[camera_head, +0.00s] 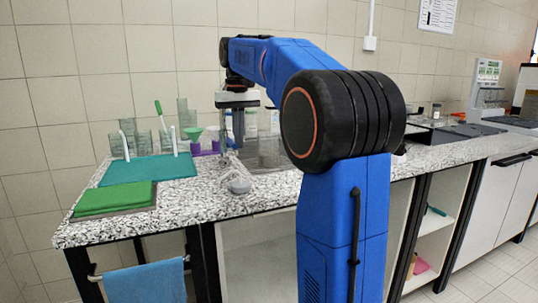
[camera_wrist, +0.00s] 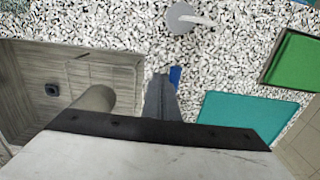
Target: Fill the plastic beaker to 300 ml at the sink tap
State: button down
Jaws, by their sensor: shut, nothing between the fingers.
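My gripper (camera_head: 238,142) is shut and empty, pointing down beside the sink at the back of the speckled counter. In the wrist view its fingers (camera_wrist: 161,95) are together beside the sink's edge. A small blue piece (camera_wrist: 175,76) shows right by the fingertips; I cannot tell whether they touch it. The grey sink basin (camera_wrist: 50,65) with a dark drain is at left. A grey-brown cylinder (camera_wrist: 95,98), possibly part of the tap, stands over the basin's edge. Several clear vessels (camera_head: 145,143) stand left of my gripper; which is the plastic beaker, and its water level, I cannot tell.
A teal mat (camera_head: 140,172) and a green pad (camera_head: 112,199) lie on the left counter. A green funnel (camera_head: 193,132) stands behind the mat. A small grey round dish (camera_head: 239,186) sits near the front edge. Blue cloth (camera_head: 145,284) hangs below.

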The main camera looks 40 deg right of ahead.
jog(key=shift+a, duration=0.25)
jog(key=shift+w+a, duration=0.1)
jog(key=shift+w+a+r, duration=1.75)
jog(key=shift+a+r, duration=0.5)
jog(key=shift+a, duration=0.6)
notch_tip(320, 180, down, 4)
jog(key=shift+f, duration=0.25)
jog(key=shift+s+d, duration=0.3)
jog(key=shift+d, duration=0.15)
